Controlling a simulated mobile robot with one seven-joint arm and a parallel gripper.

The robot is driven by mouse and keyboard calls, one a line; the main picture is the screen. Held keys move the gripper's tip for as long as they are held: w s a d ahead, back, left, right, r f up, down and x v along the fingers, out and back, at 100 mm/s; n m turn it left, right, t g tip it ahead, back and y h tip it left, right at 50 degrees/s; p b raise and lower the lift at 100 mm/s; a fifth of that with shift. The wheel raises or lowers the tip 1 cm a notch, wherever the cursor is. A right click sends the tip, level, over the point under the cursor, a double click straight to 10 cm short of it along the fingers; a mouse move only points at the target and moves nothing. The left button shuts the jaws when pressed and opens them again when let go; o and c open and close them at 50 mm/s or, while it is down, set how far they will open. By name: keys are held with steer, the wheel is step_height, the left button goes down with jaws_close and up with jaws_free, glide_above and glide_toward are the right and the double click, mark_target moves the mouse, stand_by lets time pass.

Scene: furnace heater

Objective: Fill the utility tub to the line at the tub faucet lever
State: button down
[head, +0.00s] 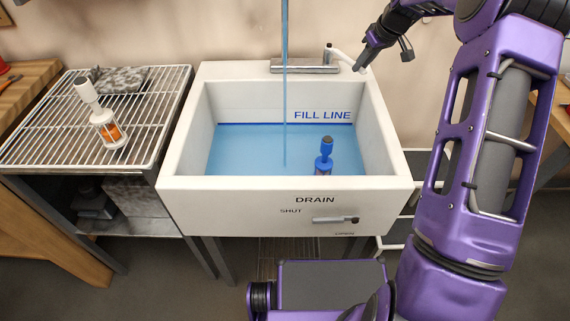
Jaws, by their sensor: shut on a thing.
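The white utility tub (178,155) stands in the middle and holds blue water (245,150). The water's back edge lies at or very close to the dark blue line under the words FILL LINE (322,115); I cannot tell exactly. A blue stream (285,95) falls into the tub. The faucet base (300,67) sits on the back rim, and its white lever (343,58) angles down to the right. My gripper (366,62) is shut on the lever's outer end; the fingertips partly hide it.
A drain lever (335,219) lies level on the tub front below DRAIN, near SHUT. A blue bottle-like object (324,160) is in the water. A wire rack (50,135) at left holds a white and orange bottle-like object (108,130). My arm fills the right side.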

steer(key=shift+a, duration=0.15)
steer(key=a+m, duration=0.1)
steer(key=s+a+m+h+b, duration=0.1)
steer(key=a, duration=0.1)
steer(key=a+m+b, duration=0.1)
steer(key=a+m, duration=0.1)
steer(key=shift+s+a+r+t+h, duration=0.1)
steer(key=shift+s+t+h, duration=0.2)
steer(key=shift+h, duration=0.1)
steer(key=shift+s+a+m+h, duration=0.1)
steer(key=shift+a+m+h, duration=0.3)
steer(key=shift+a+m, duration=0.65)
steer(key=shift+a+n, duration=0.1)
steer(key=shift+n, duration=0.15)
steer(key=c, duration=0.6)
jaws_free()
steer(key=shift+c, duration=0.2)
